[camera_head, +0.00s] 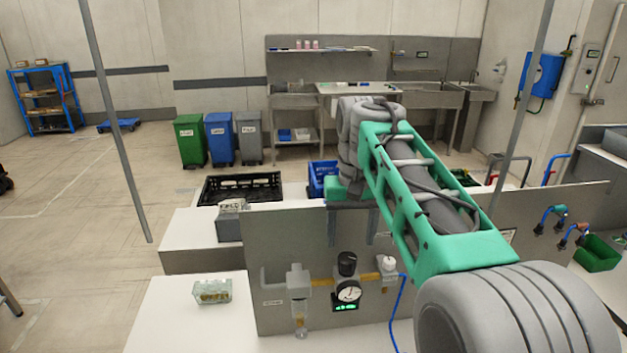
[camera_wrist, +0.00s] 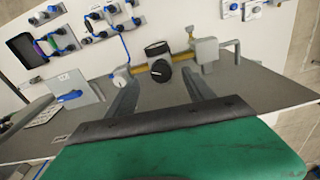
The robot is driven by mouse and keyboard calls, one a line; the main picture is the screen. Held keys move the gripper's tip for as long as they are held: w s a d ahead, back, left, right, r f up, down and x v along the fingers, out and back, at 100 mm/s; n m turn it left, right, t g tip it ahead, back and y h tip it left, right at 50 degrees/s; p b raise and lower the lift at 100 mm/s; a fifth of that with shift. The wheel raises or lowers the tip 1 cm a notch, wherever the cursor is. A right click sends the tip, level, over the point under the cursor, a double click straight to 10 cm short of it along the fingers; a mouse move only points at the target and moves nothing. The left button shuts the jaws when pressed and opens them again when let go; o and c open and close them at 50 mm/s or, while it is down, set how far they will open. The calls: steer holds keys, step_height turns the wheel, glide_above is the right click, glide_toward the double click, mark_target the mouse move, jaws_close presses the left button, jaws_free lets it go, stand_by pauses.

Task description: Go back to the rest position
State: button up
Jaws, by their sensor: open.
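My green and grey arm reaches forward from the lower right of the head view. My gripper (camera_head: 352,230) hangs at its far end, just above or in front of the grey panel's upper edge. In the wrist view my gripper (camera_wrist: 161,92) shows two grey fingers spread apart with nothing between them. It is open and empty. The green palm fills the bottom of that view. I cannot tell how far the fingertips are from the panel.
The upright panel (camera_head: 270,260) carries a gauge with a black knob (camera_head: 347,270). A clear box (camera_head: 212,291) stands on the white table at left. Behind are a black crate (camera_head: 240,189), a blue crate (camera_head: 322,178) and a grey box (camera_head: 230,225). Open floor lies left.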

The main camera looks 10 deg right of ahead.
steer(key=s+f+t+b, duration=0.3)
steer(key=s+f+t, duration=0.1)
steer(key=s+f, duration=1.1)
steer(key=shift+s+f+n, duration=0.35)
steer(key=shift+f+n, duration=0.05)
steer(key=shift+d, duration=0.1)
